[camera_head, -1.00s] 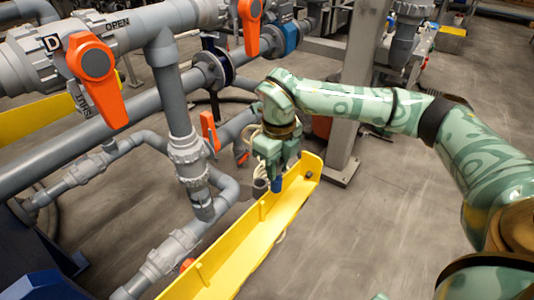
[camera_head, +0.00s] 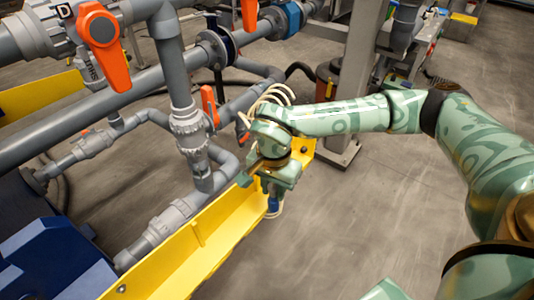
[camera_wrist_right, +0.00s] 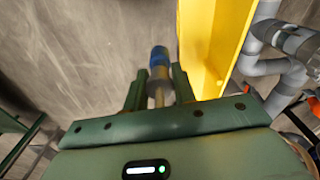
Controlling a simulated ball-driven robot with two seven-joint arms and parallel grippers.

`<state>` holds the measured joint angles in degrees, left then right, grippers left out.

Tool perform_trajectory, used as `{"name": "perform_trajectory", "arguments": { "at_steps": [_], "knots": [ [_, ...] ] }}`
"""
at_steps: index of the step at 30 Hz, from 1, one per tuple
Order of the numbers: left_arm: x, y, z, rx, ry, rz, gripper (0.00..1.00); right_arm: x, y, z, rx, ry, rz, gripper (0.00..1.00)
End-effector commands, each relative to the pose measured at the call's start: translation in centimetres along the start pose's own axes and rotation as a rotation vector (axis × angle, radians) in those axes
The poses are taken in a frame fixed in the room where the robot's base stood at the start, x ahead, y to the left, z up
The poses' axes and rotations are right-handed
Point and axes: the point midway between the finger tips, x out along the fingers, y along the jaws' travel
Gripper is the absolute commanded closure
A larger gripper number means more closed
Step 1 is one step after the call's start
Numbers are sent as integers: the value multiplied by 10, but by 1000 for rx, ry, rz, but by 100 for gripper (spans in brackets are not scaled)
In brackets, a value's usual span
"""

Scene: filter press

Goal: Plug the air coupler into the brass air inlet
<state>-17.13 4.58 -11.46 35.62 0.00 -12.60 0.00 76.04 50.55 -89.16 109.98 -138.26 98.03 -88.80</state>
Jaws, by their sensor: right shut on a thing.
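My right gripper (camera_head: 272,190) is shut on the air coupler (camera_head: 273,206), which has a blue collar and points down below the fingers in the head view. I cannot make out the brass air inlet in either view. My left gripper is not in view.
The long yellow trough (camera_head: 195,250) runs diagonally beside my right gripper. Grey pipes with a large orange valve handle (camera_head: 104,48) fill the left. Cream hose loops (camera_head: 268,92) stand behind my wrist. A grey post (camera_head: 357,70) rises behind. The floor (camera_head: 400,200) at right is bare.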

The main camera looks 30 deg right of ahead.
Motion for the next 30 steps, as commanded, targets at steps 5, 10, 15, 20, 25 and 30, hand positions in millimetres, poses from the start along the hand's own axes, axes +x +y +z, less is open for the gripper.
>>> {"name": "perform_trajectory", "arguments": {
  "at_steps": [5, 10, 15, 20, 25, 30],
  "knots": [
    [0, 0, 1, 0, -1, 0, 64, 34, 32, 43, -614, -5, 1, 94],
    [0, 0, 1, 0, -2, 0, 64, 53, 64, 71, -939, -20, -7, 94],
    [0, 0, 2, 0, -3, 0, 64, 61, 82, 84, -1046, -27, -13, 94],
    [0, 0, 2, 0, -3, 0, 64, 62, 84, 85, -1056, -27, -15, 94],
    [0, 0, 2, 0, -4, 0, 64, 62, 84, 85, -1053, -27, -14, 94],
    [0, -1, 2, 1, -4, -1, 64, 62, 84, 84, -1052, -27, -14, 94]
  ]
}}
